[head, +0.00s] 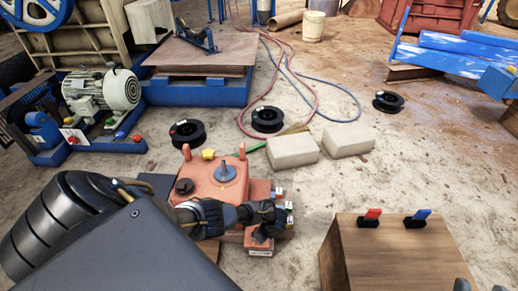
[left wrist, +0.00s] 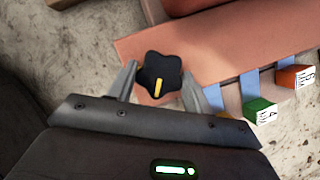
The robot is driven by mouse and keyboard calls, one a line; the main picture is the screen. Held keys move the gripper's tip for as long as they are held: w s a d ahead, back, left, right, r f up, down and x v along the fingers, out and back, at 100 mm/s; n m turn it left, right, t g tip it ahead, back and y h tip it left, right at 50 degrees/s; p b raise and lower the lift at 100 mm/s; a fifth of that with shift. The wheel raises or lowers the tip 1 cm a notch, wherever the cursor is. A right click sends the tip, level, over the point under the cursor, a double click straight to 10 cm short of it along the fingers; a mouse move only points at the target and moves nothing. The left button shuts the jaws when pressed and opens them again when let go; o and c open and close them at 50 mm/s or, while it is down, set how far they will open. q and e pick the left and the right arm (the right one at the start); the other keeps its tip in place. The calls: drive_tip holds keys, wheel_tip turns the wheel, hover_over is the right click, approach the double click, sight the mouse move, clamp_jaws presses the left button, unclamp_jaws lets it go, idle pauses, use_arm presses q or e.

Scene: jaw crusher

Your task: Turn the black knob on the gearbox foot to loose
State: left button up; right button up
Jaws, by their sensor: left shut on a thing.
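The orange gearbox (head: 220,178) stands in the middle of the head view, with its foot low at the right. In the left wrist view the black lobed knob (left wrist: 151,66) sits at the edge of the orange foot (left wrist: 215,45). Its yellow mark points down in that picture, towards my gripper body. My left gripper (left wrist: 162,92) is shut on the knob, one finger on each side. In the head view my left gripper (head: 266,214) is over the foot and hides the knob. My right gripper (head: 480,287) shows only its two fingertips, apart and empty, at the bottom right.
A green block (left wrist: 260,110) and an orange block (left wrist: 295,77) with markings stick out beside the foot. A wooden box (head: 385,255) with red and blue clips stands right of the gearbox. Pale blocks (head: 292,150) and black reels (head: 267,119) lie behind on the floor.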

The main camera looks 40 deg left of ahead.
use_arm(q)
drive_tip(key=shift+s+a+n+g, duration=0.2)
drive_tip(key=shift+n+g, duration=0.2)
drive_tip(key=shift+n, duration=0.5)
use_arm(e)
drive_tip(key=shift+w+a+f+g, duration=0.2)
drive_tip(key=shift+a+g, duration=0.1)
drive_tip(key=shift+f, duration=0.1)
use_arm(q)
drive_tip(key=o, duration=1)
drive_tip(key=shift+c, duration=0.2)
drive_tip(key=shift+w+d, duration=0.1)
drive_tip(key=shift+w, duration=0.05)
drive_tip(key=shift+r, duration=0.1)
